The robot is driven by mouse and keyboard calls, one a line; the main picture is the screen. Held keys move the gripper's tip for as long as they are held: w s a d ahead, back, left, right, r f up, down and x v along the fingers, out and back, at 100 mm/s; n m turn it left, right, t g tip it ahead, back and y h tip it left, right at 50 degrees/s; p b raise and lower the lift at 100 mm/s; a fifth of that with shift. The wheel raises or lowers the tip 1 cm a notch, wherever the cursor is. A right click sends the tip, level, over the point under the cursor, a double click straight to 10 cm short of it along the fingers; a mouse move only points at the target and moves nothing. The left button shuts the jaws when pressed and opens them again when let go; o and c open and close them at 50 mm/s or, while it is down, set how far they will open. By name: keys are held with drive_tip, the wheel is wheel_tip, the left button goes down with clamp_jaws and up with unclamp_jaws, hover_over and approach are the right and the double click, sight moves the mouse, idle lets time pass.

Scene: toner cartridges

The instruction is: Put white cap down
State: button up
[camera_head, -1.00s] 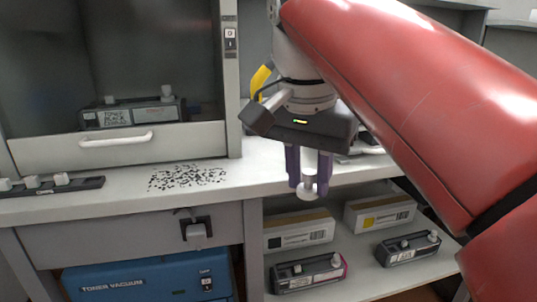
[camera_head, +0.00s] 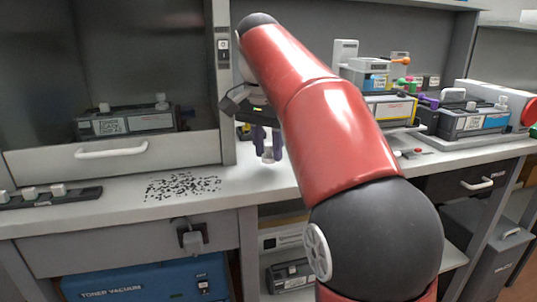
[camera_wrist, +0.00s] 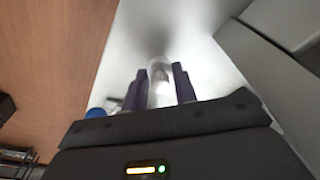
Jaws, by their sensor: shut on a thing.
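My gripper (camera_head: 267,143) has purple fingers and is shut on the white cap (camera_head: 267,157). In the head view it is over the white counter (camera_head: 110,214), right of the hood's side post, and my red arm covers the area to its right. In the wrist view the cap (camera_wrist: 160,92) stands out pale between the dark fingers, with the light counter surface (camera_wrist: 200,45) beyond it. A soft shadow lies on that surface past the cap's tip. I cannot tell the exact gap between cap and counter.
Black toner specks (camera_head: 182,186) lie on the counter left of my gripper. A dark rail with white knobs (camera_head: 50,195) lies at the far left. A toner cartridge (camera_head: 125,121) sits inside the hood. More cartridges (camera_head: 470,118) stand at the right. The wrist view shows a blue round thing (camera_wrist: 97,113).

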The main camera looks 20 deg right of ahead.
drive_tip(key=shift+f, duration=1.05)
drive_tip(key=shift+f, duration=0.15)
drive_tip(key=o, duration=0.9)
drive_tip(key=shift+o, duration=0.2)
